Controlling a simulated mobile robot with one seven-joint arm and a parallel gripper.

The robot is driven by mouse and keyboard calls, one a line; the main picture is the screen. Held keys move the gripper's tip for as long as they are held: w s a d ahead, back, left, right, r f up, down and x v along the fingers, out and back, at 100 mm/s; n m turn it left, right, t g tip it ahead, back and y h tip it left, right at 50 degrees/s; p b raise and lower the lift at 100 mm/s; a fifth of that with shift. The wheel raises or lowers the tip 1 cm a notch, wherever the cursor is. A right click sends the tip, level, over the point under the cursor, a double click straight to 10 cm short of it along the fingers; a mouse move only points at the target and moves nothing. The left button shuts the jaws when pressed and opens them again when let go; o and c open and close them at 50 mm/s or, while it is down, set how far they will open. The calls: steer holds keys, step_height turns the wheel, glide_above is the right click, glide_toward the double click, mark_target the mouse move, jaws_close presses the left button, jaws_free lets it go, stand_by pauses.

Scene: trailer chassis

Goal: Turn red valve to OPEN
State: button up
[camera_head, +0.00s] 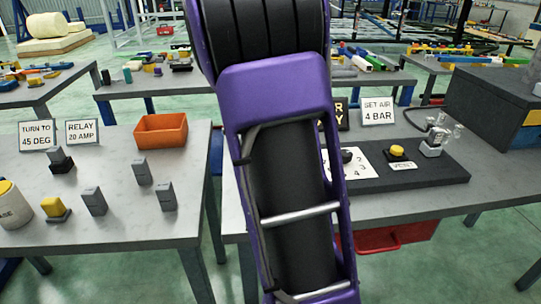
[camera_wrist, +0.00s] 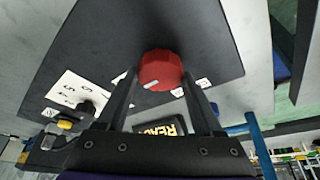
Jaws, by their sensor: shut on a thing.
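The red valve (camera_wrist: 161,66) is a round, ribbed knob with a white pointer mark on its face, on a dark panel (camera_wrist: 205,40). My gripper (camera_wrist: 160,80) has one finger on each side of the knob and is shut on it. Small white labels (camera_wrist: 203,84) lie beside the knob; their words are too small to read. In the head view my purple and black arm hides the valve and the gripper.
A dial card (camera_wrist: 75,97), black knob (camera_wrist: 86,108) and yellow button (camera_head: 397,150) share the panel. An orange bin (camera_head: 161,130) sits on the left table.

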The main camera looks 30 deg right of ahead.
steer(key=shift+m, duration=0.3)
steer(key=o, duration=1.4)
steer(key=shift+c, duration=0.2)
steer(key=p+v, duration=0.2)
steer(key=v, duration=1.5)
steer(key=shift+a+p, duration=0.15)
steer(key=shift+p, duration=0.15)
steer(key=shift+w+r, duration=0.15)
steer(key=shift+r, duration=0.1)
